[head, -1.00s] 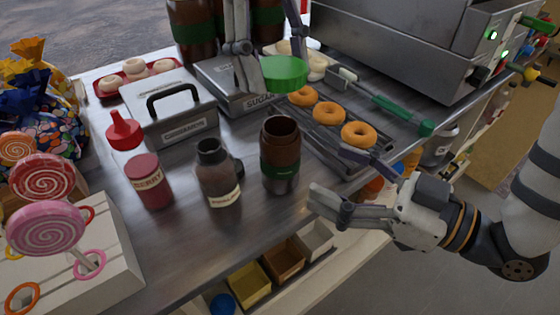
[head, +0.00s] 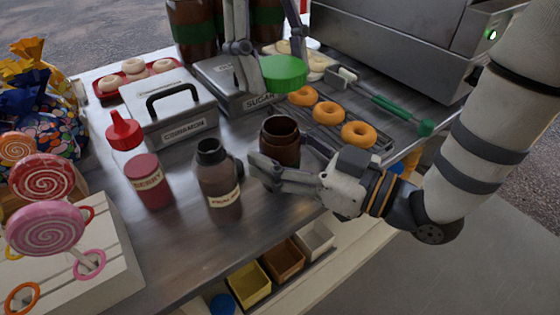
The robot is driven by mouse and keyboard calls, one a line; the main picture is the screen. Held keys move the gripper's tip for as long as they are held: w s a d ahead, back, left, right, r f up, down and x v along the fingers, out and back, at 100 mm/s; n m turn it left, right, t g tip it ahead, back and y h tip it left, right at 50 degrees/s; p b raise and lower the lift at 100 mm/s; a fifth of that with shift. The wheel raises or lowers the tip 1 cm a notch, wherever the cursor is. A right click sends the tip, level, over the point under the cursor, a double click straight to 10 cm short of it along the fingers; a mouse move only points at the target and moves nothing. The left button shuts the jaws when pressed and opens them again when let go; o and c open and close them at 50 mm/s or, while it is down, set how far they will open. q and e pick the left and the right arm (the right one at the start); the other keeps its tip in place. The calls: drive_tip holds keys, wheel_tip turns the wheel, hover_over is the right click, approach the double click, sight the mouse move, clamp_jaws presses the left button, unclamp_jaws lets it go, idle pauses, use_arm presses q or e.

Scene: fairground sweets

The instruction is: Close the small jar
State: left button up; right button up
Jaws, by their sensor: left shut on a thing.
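The small jar (head: 280,132) is brown and stands upright and uncovered on the metal counter, its dark mouth showing. My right gripper (head: 278,155) is at the jar, one finger across its front and the other at its right side. The near finger hides the jar's lower part and green band, and I cannot tell whether the fingers press on it. The green lid (head: 285,73) is held level by my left gripper (head: 262,68), up and behind the jar in the picture, apart from it. The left fingers are partly hidden by the lid.
A dark bottle (head: 217,180) stands just left of the jar, with a red berry jar (head: 149,182) beyond it. The cinnamon box (head: 172,112) and sugar box (head: 222,78) stand behind. A rack (head: 325,135) with doughnuts is to the right. Front counter is clear.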

sight(277, 123)
clamp_jaws()
use_arm(q)
drive_tip(key=shift+f, duration=2.5)
drive_tip(key=shift+f, duration=0.9)
drive_tip(key=shift+f, duration=0.55)
